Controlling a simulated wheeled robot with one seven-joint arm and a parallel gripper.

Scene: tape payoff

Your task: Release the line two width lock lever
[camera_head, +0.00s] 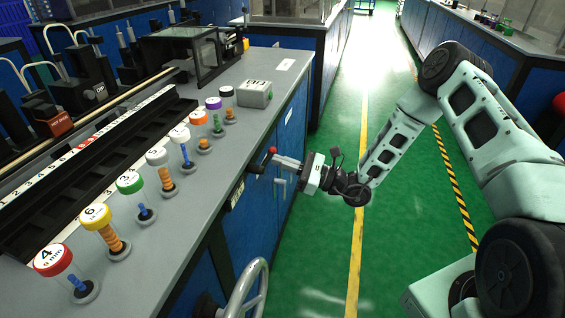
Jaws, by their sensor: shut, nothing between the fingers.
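A small lever with a red ball knob (272,150) stands at the front edge of the grey workbench, above a dark mount (256,168). My gripper (279,159) reaches in from the right, level with the lever, and its shut fingers point left at it. The fingertips are right beside the knob; I cannot tell whether they touch it. Nothing shows between the fingers. The lever's lower part is partly hidden by my gripper. A small label (237,193) is on the bench front below, too small to read.
Several numbered, coloured-cap spools, such as a red one (53,260), stand along the benchtop (190,215). A grey box (254,93) sits at its far end. A handwheel (246,291) sticks out at the front. The green aisle floor (325,250) is clear.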

